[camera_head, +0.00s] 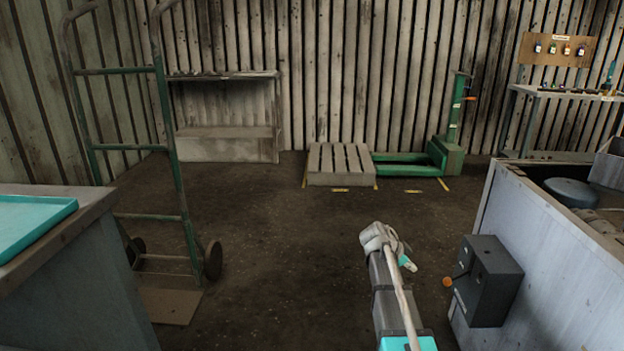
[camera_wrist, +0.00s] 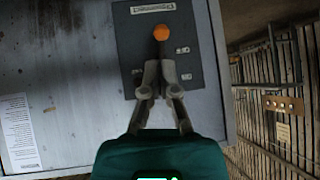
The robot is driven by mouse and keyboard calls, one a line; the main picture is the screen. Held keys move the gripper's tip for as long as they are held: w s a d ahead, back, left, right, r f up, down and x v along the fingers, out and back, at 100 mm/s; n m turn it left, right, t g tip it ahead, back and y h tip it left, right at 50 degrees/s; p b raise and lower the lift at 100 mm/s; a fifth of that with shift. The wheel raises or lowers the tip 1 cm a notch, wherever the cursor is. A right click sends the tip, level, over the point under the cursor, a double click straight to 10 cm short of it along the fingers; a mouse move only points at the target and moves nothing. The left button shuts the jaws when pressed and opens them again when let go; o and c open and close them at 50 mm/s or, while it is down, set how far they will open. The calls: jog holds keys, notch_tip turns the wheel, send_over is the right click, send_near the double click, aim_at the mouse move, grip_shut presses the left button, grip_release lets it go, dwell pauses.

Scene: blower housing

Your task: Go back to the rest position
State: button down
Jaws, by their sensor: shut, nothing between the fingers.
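My gripper (camera_wrist: 160,72) shows in the wrist view with its two fingertips together and nothing held between them. Just beyond the tips is an orange ball knob (camera_wrist: 161,33) on a short dark lever, in front of a dark control box (camera_wrist: 187,50). I cannot tell whether the tips touch the lever. In the head view the knob (camera_head: 447,282) sticks out to the left of the box (camera_head: 492,281), which is mounted on the side of the grey housing (camera_head: 540,262). My gripper's fingers cannot be made out in the head view.
A green hand truck (camera_head: 170,150) stands at left beside a bench with a teal tray (camera_head: 30,222). A wooden pallet (camera_head: 340,165) and green stacker (camera_head: 447,150) are at the back wall. A workbench (camera_head: 560,94) stands back right. The middle floor is clear.

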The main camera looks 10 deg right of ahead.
jog(key=s+a+f+n+y+p, duration=0.3)
jog(key=s+a+n+y, duration=0.6)
jog(key=s+a+n, duration=1.2)
notch_tip(320, 180, up, 38)
jog(key=w+a+m+p, duration=0.1)
jog(key=a+m+p, duration=0.1)
jog(key=p, duration=3.5)
jog(key=shift+w+a+f+g, duration=0.15)
jog(key=shift+a+f+g, duration=0.15)
jog(key=shift+a, duration=0.15)
